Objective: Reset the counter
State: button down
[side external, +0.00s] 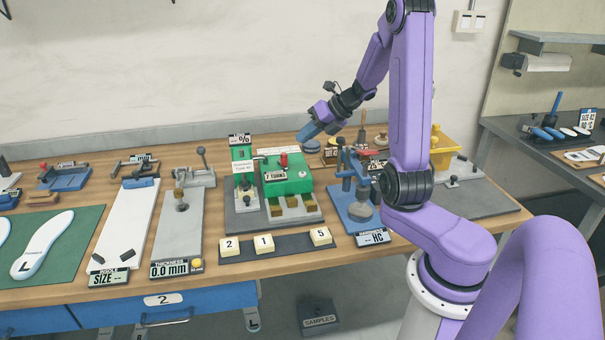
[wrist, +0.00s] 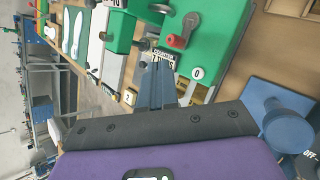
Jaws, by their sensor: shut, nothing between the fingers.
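The counter is a green box (side external: 290,180) with a front label reading "7 TURNS" (side external: 275,177) and a red knob (side external: 284,160) on top. In the wrist view the green box (wrist: 215,50) shows the red knob with its dark crank arm (wrist: 182,36) and a white round button marked "0" (wrist: 197,73). My gripper (side external: 303,136) is above and behind the box in the side view, apart from it. In the wrist view my gripper (wrist: 160,62) is shut and empty, its fingers partly covering the counter's label.
Number blocks 2, 1 and 5 lie on a dark strip (side external: 290,245) in front. A green post (side external: 241,153) stands left of the box. A blue press (side external: 355,205) stands right. A thickness gauge (side external: 180,225) and white board (side external: 125,225) lie left.

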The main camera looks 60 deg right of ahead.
send_over(306, 175)
jog(key=shift+f, duration=3.95)
jog(key=shift+f, duration=0.1)
jog(key=shift+f, duration=0.3)
jog(key=shift+f, duration=0.45)
jog(key=shift+r, duration=0.9)
jog(key=shift+r, duration=0.1)
notch_tip(306, 175, up, 5)
jog(key=shift+f, duration=0.1)
